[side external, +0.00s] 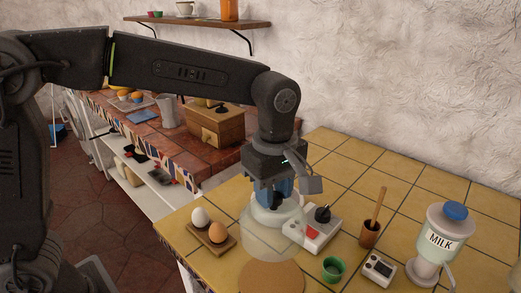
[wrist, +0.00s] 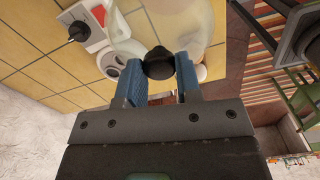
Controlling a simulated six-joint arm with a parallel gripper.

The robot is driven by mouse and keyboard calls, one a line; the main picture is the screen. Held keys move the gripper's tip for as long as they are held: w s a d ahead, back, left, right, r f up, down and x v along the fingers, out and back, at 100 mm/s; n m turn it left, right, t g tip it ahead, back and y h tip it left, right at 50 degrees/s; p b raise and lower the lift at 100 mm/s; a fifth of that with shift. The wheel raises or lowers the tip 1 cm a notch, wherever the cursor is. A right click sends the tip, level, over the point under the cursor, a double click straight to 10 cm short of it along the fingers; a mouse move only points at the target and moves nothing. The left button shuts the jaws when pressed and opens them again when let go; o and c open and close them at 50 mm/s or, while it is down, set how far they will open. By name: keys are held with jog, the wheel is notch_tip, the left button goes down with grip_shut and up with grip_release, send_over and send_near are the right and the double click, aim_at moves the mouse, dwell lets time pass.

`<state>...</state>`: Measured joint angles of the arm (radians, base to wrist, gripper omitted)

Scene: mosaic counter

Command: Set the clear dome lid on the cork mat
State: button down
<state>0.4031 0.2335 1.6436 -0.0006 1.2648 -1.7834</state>
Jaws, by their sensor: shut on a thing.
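My gripper (side external: 277,199) points down over the yellow tiled counter. Its blue fingers, also in the wrist view (wrist: 160,85), are shut on the black knob (wrist: 160,65) of the clear dome lid (side external: 262,238). The dome hangs upright below the fingers and is faint and see-through; it also shows in the wrist view (wrist: 185,22). The round cork mat (side external: 272,278) lies at the counter's near edge, cut off by the picture. The dome's lower rim appears just behind the mat's far edge; its height above the counter is hard to tell.
Left of the dome, a wooden board (side external: 212,237) holds a white and a brown egg. To its right are a white device (side external: 312,236) with a black knob, a green cup (side external: 333,268), a small timer (side external: 379,269), a wooden pot (side external: 369,234) and a milk dispenser (side external: 441,240).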

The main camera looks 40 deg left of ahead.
aim_at(274, 223)
jog(key=s+d, duration=0.1)
jog(key=s+d+f, duration=0.1)
jog(key=shift+s+d+m, duration=0.25)
jog(key=shift+s+m, duration=0.15)
jog(key=shift+f, duration=3.4)
jog(key=shift+f, duration=0.9)
jog(key=c, duration=0.7)
grip_release()
jog(key=shift+r, duration=3.5)
